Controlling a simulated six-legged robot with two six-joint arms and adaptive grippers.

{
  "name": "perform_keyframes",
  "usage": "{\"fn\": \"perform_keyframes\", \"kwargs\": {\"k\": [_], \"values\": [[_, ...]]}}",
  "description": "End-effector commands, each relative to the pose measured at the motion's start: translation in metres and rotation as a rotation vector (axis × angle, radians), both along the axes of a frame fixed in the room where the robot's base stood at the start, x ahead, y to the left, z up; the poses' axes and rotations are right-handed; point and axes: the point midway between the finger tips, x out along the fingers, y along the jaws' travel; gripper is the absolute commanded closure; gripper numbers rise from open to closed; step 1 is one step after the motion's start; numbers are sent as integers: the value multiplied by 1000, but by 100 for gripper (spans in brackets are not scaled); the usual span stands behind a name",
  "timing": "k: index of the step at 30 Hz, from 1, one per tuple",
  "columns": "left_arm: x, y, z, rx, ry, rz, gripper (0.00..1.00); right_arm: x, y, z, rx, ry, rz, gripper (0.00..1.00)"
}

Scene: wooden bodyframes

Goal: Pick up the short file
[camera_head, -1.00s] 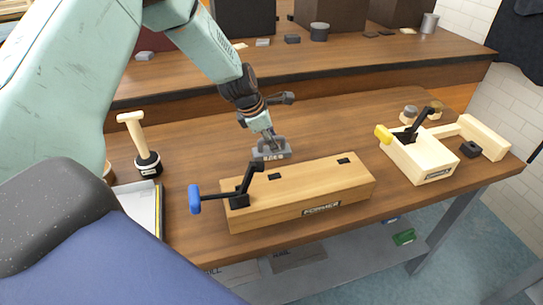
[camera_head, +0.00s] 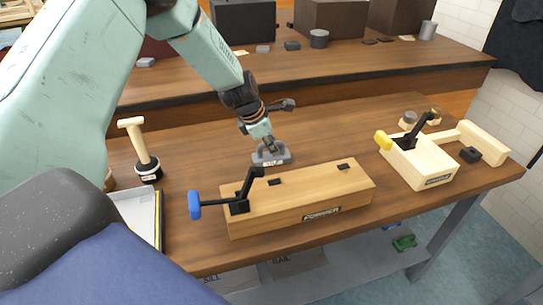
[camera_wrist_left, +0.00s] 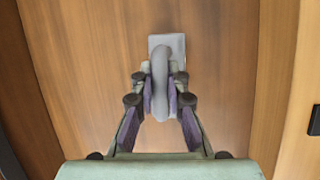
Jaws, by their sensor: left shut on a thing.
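The short file is a small grey block with a rounded grey handle (camera_head: 280,158) on the wooden bench, behind the long wooden clamping block. It also shows in the left wrist view (camera_wrist_left: 176,42), with its handle running between the fingers. My left gripper (camera_head: 268,145) reaches down to it from above. In the left wrist view its fingers (camera_wrist_left: 160,92) are shut on the handle from both sides. The file seems to rest on the bench; any gap under it cannot be told. My right gripper is not in view.
The long wooden block (camera_head: 300,196) with a blue-handled clamp stands just in front of the file. A pale clamp box (camera_head: 420,162) stands on the right. Bench around the file's sides is clear.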

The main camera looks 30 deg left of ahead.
Motion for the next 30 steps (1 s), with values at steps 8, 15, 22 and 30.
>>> {"fn": "perform_keyframes", "kwargs": {"k": [8, 15, 22, 30], "values": [[2, 1, 2, 1, -6, 1, 100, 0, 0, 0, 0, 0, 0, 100], [2, 0, 6, 0, -5, 1, 100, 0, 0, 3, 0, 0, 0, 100], [2, 0, 40, 1, -6, 0, 100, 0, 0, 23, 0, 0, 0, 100], [1, 0, 86, 0, -6, 1, 100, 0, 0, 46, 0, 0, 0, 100]]}}
